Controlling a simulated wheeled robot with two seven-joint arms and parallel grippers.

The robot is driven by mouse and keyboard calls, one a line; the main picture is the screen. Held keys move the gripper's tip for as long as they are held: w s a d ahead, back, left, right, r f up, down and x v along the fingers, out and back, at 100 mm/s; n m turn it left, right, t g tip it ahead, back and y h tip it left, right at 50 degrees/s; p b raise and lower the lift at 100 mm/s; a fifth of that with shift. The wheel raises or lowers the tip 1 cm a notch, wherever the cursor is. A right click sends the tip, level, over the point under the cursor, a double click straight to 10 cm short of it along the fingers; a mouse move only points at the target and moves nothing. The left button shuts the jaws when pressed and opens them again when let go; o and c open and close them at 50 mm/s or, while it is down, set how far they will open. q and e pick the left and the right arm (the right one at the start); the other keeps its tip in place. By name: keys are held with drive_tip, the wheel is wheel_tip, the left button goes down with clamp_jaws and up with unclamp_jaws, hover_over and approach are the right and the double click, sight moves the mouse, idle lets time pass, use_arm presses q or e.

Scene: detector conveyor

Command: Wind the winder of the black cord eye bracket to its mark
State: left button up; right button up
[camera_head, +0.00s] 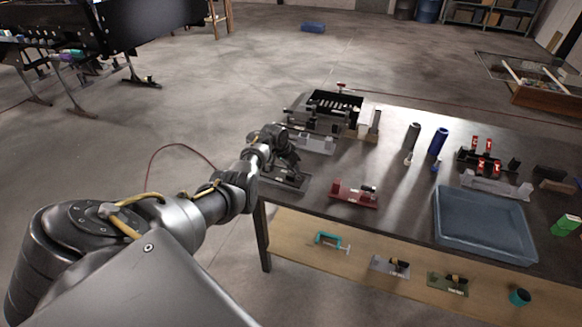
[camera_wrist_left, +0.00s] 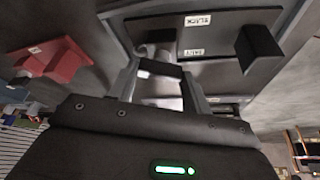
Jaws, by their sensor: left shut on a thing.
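The black cord eye bracket (camera_head: 293,184) lies at the near left corner of the table, partly hidden under my left gripper (camera_head: 284,160). In the left wrist view its dark plate (camera_wrist_left: 225,38) fills the upper middle, with a white label reading BLACK and a second small label. A dark block stands on the plate's right part. My left gripper (camera_wrist_left: 160,72) is shut on the dark winder (camera_wrist_left: 158,68) at the plate's edge. The fingers hide part of the winder, and I cannot make out its mark. My right gripper is not in view.
A red bracket (camera_head: 354,195) stands just right of the black one. A blue-grey tray (camera_head: 487,252) is at the near right. A dark open-topped rack (camera_head: 334,108) stands behind my gripper. The lower shelf (camera_head: 295,228) holds a teal clamp and other brackets.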

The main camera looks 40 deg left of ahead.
use_arm(q)
drive_tip(key=shift+a+f+m+b, duration=0.15)
drive_tip(key=shift+m+b, duration=0.2)
drive_tip(key=shift+m, duration=0.25)
drive_tip(key=m+h+b, duration=0.1)
drive_tip(key=m+b, duration=0.1)
drive_tip(key=b, duration=0.1)
drive_tip(key=m+h+b, duration=0.1)
drive_tip(key=m+b, duration=0.1)
drive_tip(key=b, duration=0.1)
drive_tip(key=shift+f+g, duration=0.1)
drive_tip(key=shift+g, duration=0.2)
drive_tip(key=shift+r+m+g+h+b, duration=0.15)
drive_tip(key=shift+m+b, duration=0.5)
drive_tip(key=shift+b, duration=0.45)
drive_tip(key=shift+r+m+g+h+b, duration=0.15)
drive_tip(key=shift+m+b, duration=0.5)
drive_tip(key=shift+b, duration=0.45)
drive_tip(key=shift+w+m+b, duration=0.1)
drive_tip(key=shift+m+b, duration=0.4)
drive_tip(key=shift+b, duration=0.6)
drive_tip(key=o, duration=1)
drive_tip(key=v, duration=1)
drive_tip(key=shift+a+r, duration=0.3)
drive_tip(key=shift+r, duration=0.05)
